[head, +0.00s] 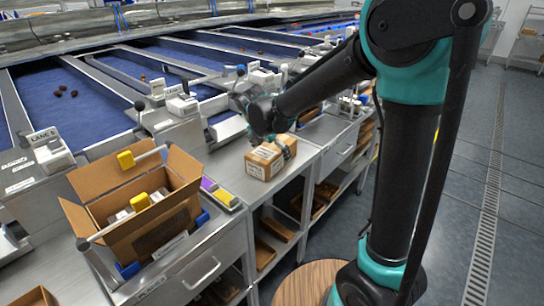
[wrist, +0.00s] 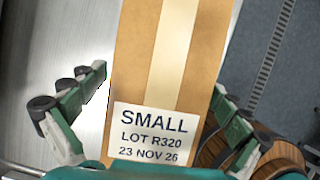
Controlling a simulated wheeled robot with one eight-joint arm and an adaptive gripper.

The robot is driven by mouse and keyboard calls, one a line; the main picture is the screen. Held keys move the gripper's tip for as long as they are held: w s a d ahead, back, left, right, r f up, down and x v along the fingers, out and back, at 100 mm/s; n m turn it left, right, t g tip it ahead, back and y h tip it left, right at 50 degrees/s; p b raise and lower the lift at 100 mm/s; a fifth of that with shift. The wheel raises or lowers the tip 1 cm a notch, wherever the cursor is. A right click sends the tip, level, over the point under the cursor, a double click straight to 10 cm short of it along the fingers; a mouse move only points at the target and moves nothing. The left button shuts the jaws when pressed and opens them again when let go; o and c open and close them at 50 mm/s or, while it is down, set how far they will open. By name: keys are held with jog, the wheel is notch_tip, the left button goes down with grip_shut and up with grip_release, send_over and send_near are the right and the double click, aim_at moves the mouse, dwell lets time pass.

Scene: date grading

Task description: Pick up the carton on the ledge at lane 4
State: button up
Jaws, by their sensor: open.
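A closed brown cardboard carton (head: 260,163) with pale tape along its top sits on the steel ledge (head: 232,160), near the ledge's right edge. In the wrist view the carton (wrist: 190,60) fills the middle, with a white label (wrist: 152,134) reading SMALL, LOT R320, 23 NOV 26. My gripper (head: 283,142) is at the carton, partly hidden by my arm in the head view. In the wrist view my gripper (wrist: 155,105) is open, with one finger on each side of the carton. A gap shows at the left finger; I cannot tell whether the right finger touches.
A small tray (head: 222,195) with purple and yellow pieces lies between. Blue sorting lanes (head: 75,100) run behind; shelves with trays (head: 275,230) are below.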

jog(key=shift+f, duration=0.15)
jog(key=c, duration=1.8)
